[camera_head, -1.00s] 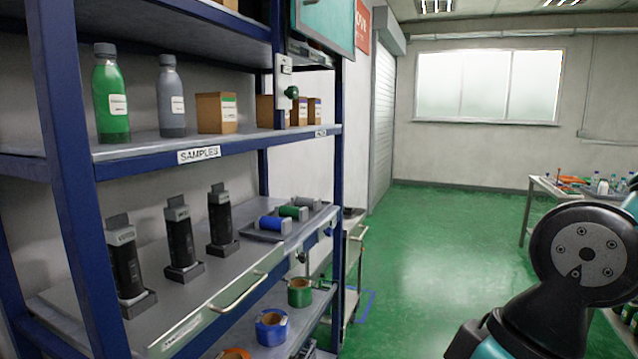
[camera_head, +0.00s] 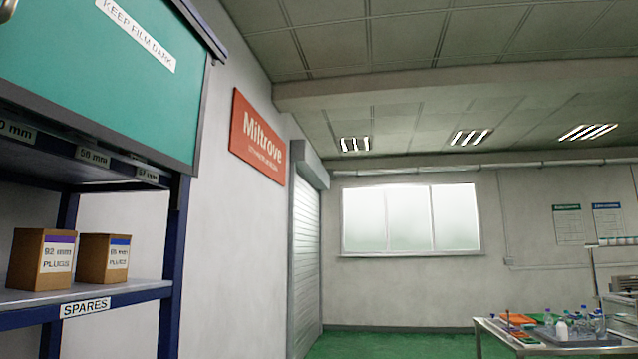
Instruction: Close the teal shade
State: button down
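The teal shade (camera_head: 105,75) hangs at the top left on the blue shelf rack, with a white label reading "KEEP FILM DARK". Its lower edge is a grey bar. Below that edge an open gap shows size labels such as "58 mm" (camera_head: 93,157), so the shade does not cover that part. The top and left of the shade run out of view. My gripper and arm are not in view.
Boxes of plugs (camera_head: 42,259) sit on the "SPARES" shelf (camera_head: 95,303). A table (camera_head: 545,345) with bottles and trays stands at the far right. Green floor (camera_head: 390,343) is clear between.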

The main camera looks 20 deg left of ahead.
aim_at(130, 76)
jog(key=z, duration=0.15)
jog(key=i, duration=1.85)
jog(key=u, duration=0.8)
jog(key=i, duration=1.05)
jog(key=u, duration=0.9)
